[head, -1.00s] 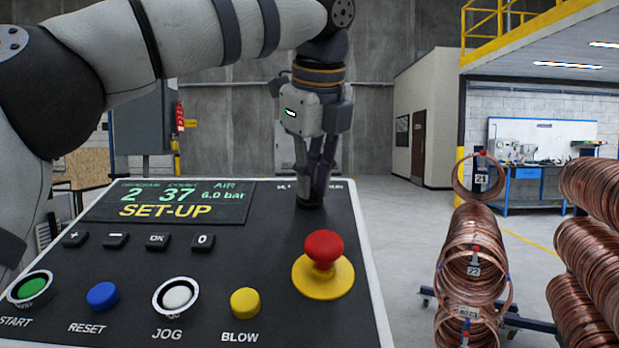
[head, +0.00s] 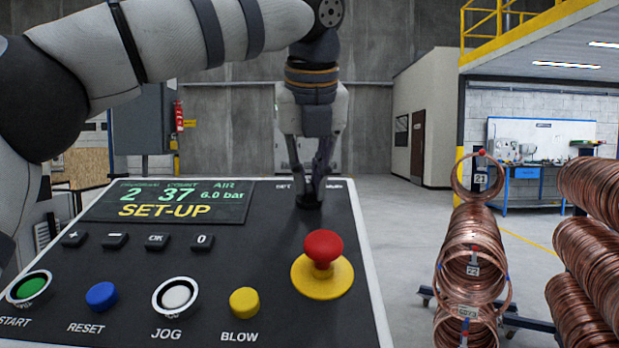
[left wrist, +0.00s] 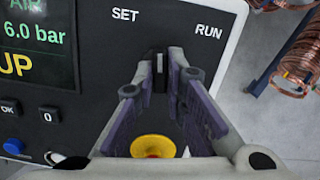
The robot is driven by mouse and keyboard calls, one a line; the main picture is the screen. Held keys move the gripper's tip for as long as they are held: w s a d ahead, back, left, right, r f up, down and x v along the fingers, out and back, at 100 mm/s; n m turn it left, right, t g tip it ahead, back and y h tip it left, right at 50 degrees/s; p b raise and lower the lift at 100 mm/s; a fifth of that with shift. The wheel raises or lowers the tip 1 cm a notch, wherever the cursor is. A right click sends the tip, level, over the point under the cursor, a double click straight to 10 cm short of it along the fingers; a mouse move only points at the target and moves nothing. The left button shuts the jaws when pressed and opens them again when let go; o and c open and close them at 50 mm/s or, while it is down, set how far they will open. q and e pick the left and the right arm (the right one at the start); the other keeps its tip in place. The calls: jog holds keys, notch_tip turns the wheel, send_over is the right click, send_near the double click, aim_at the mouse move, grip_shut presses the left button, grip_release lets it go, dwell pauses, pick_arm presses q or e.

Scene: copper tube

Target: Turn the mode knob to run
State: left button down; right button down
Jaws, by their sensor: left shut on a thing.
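The black mode knob (head: 309,203) is at the upper right of the control panel (head: 265,213), mostly hidden by my left gripper. My left gripper (head: 313,187) points down, with its fingertips shut on the knob. In the left wrist view the knob (left wrist: 160,63) sits between the fingertips (left wrist: 161,77). A pale line on it points up the picture, between the SET label (left wrist: 125,15) and the RUN label (left wrist: 208,31). The display (head: 172,203) reads SET-UP. My right gripper is not in view.
A red mushroom button (head: 323,248) on a yellow base stands just in front of the knob. Small keys and coloured buttons fill the panel's front left. Copper coils (head: 473,250) stand on a rack to the right, clear of the panel.

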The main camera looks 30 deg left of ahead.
pick_arm(q)
jog(key=m, duration=0.5)
jog(key=shift+a+r+m+h, duration=0.1)
jog(key=shift+r+m+h, duration=0.05)
jog(key=shift+m+h, duration=0.2)
jog(key=m, duration=0.5)
jog(key=shift+m, duration=0.25)
jog(key=c, duration=1.6)
grip_release()
jog(key=shift+c, duration=0.2)
jog(key=v, duration=1.2)
jog(key=shift+a, duration=0.15)
